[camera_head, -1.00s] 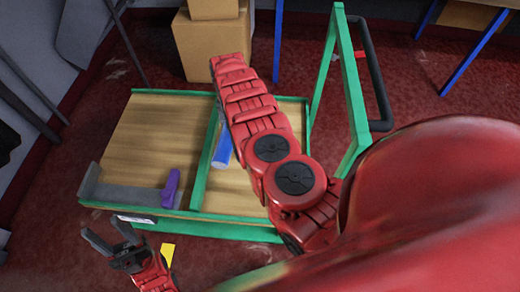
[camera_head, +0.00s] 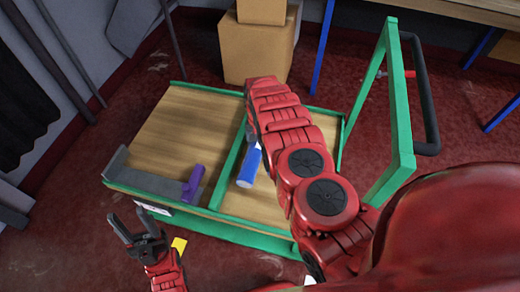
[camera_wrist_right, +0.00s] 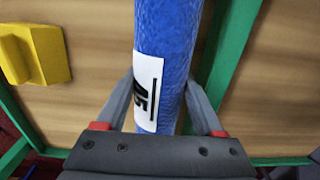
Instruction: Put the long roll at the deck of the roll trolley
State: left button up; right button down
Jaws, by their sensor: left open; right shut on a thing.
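The long roll is blue (camera_head: 249,166), with a white label in the right wrist view (camera_wrist_right: 148,85). My right gripper (camera_wrist_right: 160,105) is shut on it, one finger on each side. In the head view my red right forearm hides that gripper and part of the roll. The roll is over the roll trolley's wooden deck (camera_head: 195,120), just right of the green divider; whether it touches the deck I cannot tell. My left gripper (camera_head: 136,229) is open and empty, off the trolley's near left corner.
A short purple roll (camera_head: 193,186) lies at the deck's near edge, beside a grey ledge (camera_head: 140,180). The trolley's green handle frame (camera_head: 400,110) stands at the right. Cardboard boxes (camera_head: 257,52) are behind. A yellow block (camera_wrist_right: 35,53) is left of the roll in the wrist view.

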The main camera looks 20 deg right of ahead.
jog(key=shift+s+f, duration=0.15)
jog(key=shift+f, duration=0.5)
notch_tip(320, 180, down, 2)
jog(key=shift+f+b, duration=0.1)
jog(key=shift+b, duration=0.4)
jog(key=shift+f, duration=0.1)
jog(key=shift+f, duration=0.1)
grip_release()
